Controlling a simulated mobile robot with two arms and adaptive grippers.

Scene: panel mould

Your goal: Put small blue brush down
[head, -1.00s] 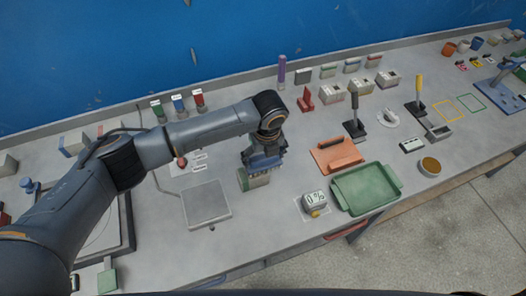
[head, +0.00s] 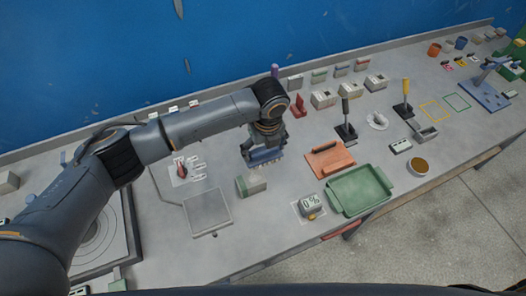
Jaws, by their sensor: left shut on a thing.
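My left gripper (head: 264,150) reaches in from the left over the middle of the bench and points down. It is shut on a small blue thing, apparently the small blue brush (head: 266,158), which shows at its fingertips. The brush is mostly hidden by the gripper, and I cannot tell whether it touches the bench. A green and pale block (head: 251,186) lies just in front of the gripper, apart from it. My right gripper is not in view.
A grey square plate (head: 207,209) lies front left of the block. A black-handled tool (head: 346,120) stands behind the orange board.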

